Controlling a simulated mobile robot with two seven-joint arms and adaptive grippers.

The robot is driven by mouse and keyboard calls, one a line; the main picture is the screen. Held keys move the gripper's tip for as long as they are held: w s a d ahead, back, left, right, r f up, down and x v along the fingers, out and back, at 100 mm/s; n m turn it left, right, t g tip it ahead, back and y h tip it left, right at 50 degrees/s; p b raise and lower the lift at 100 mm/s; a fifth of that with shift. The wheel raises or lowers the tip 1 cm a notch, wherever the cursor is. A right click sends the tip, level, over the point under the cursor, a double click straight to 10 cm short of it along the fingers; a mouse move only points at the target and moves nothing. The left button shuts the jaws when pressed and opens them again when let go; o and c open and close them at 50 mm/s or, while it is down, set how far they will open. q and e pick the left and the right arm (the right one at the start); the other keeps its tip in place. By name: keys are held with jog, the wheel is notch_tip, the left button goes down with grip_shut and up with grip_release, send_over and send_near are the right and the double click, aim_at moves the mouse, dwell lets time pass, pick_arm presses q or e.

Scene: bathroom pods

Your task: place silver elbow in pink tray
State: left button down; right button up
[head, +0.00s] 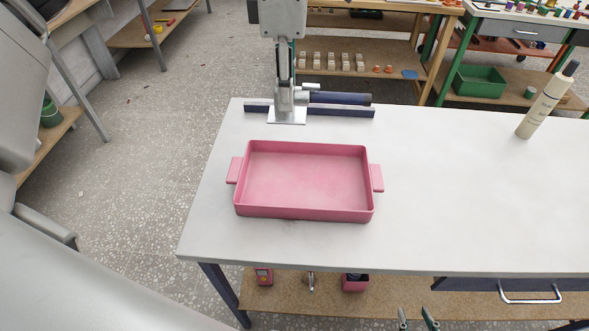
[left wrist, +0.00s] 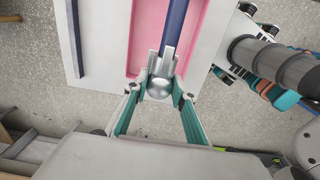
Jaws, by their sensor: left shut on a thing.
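The pink tray (head: 305,214) sits empty on the white table, with a handle at each end. My left gripper (head: 285,82) points down and is shut on the silver elbow (head: 288,117), which appears above the tray's back left part in the head view. In the left wrist view the elbow (left wrist: 160,89) sits between the teal-lined fingers, over one end of the tray (left wrist: 134,35). A dark blue bar runs off from the elbow; whether it is joined cannot be told. My right gripper (head: 417,316) shows only two separated fingertips at the bottom edge.
The white table (head: 450,190) is clear right of the tray. A dark blue rail (head: 258,107) lies along its back edge. A cream bottle (head: 540,107) stands at the back right. A shelf (head: 385,297) with small items is below.

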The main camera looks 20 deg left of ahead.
pick_arm(q)
jog(key=shift+a+f, duration=0.15)
jog(key=shift+f, duration=0.25)
notch_tip(320, 180, down, 19)
jog(key=shift+f, duration=0.1)
dwell(0.4)
jog(key=c, duration=2.1)
grip_release()
jog(key=shift+f+b, duration=0.2)
jog(key=shift+b, duration=0.1)
jog(key=o, duration=0.4)
jog(key=shift+r, duration=0.15)
jog(key=shift+r, duration=6.1)
